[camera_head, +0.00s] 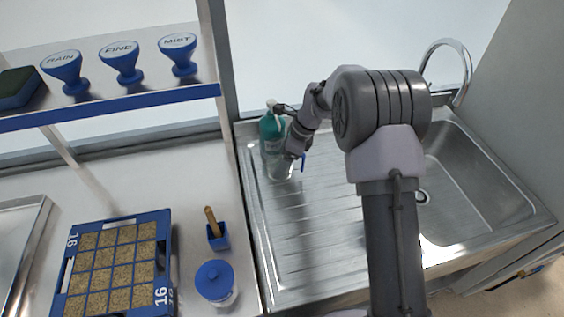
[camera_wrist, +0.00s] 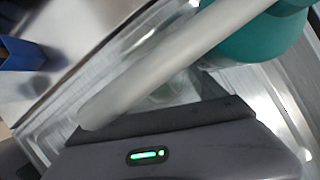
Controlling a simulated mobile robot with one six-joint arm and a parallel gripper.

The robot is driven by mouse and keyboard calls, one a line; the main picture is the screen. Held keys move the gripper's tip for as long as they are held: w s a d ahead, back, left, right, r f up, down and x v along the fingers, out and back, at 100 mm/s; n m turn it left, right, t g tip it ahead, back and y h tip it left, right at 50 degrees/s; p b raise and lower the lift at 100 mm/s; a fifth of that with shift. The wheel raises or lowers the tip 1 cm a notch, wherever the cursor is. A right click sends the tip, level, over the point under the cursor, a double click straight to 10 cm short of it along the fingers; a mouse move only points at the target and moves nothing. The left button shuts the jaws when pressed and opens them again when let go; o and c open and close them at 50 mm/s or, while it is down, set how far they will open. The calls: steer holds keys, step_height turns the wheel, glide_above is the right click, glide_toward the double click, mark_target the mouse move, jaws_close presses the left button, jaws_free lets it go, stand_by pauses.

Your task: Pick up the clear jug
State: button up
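The clear jug (camera_head: 279,170) stands on the ribbed drainboard of the sink, in front of a teal bottle. In the wrist view, a blurred see-through shape (camera_wrist: 168,92), perhaps the jug, lies beyond the dark gripper edge. The fingertips are hidden there, so I cannot see whether they are open or shut.
The teal bottle (camera_head: 271,130) with a pale nozzle stands close behind the jug; its nozzle crosses the wrist view. The sink basin (camera_head: 465,185) is at the right. A blue-lidded jar (camera_head: 215,283), blue holder (camera_head: 218,238) and seed tray (camera_head: 165,225) are at the left.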

steer(key=shift+c, duration=1.4)
steer(key=shift+r, duration=0.1)
steer(key=shift+r+p, duration=0.95)
steer(key=shift+r, duration=0.85)
steer(key=s+d+r+p, duration=0.1)
steer(key=s+d, duration=0.2)
steer(key=s, duration=1.2)
steer(key=shift+s+p, duration=0.3)
steer(key=shift+s, duration=0.05)
steer(key=shift+r, duration=0.1)
